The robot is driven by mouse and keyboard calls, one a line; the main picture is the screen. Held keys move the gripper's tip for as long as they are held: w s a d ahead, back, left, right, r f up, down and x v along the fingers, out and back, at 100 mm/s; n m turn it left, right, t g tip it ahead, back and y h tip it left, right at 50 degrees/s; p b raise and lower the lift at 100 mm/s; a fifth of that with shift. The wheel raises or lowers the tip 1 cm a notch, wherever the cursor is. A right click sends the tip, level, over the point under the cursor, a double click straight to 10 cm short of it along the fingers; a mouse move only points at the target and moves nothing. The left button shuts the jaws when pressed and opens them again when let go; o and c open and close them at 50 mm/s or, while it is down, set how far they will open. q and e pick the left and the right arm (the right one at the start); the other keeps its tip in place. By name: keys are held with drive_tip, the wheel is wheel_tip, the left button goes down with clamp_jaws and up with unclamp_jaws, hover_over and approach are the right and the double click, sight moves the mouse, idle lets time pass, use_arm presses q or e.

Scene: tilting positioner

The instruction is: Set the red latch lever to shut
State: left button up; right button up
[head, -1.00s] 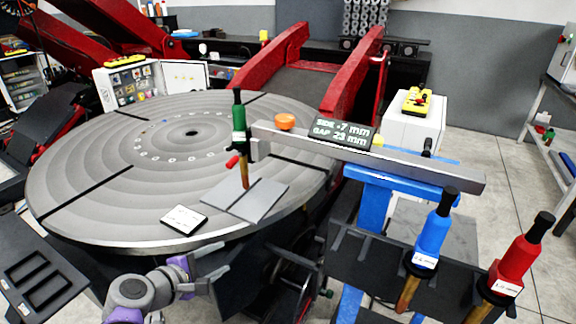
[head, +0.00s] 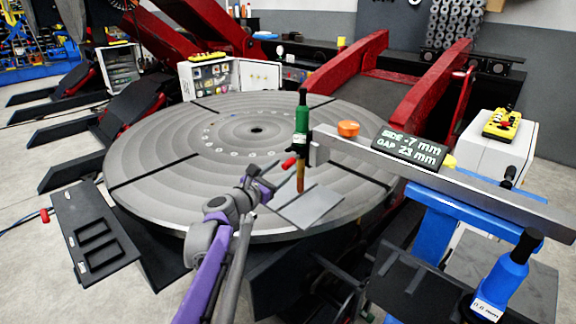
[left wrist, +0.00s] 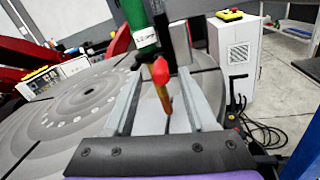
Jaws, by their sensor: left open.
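The red latch lever (head: 289,163) sticks out to the left from the clamp on the green torch (head: 302,122), above the grey plate (head: 312,208) on the round table. In the left wrist view the lever (left wrist: 160,72) points toward the camera, in front of the green torch (left wrist: 139,24) and its copper nozzle. My left gripper (head: 266,176) is just left of and slightly below the lever. Its two fingers are apart, with the lever showing between them in the left wrist view; contact cannot be made out. My right gripper is not in view.
The round grooved table (head: 170,150) lies under my left arm. A grey beam (head: 460,187) with a display box (head: 408,149) runs right from the torch. A blue torch (head: 503,275) stands at lower right. A black slotted panel (head: 95,235) is at left.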

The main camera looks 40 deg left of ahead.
sight(293, 160)
use_arm(q)
drive_tip(key=shift+w, duration=1.45)
clamp_jaws()
idle(0.3)
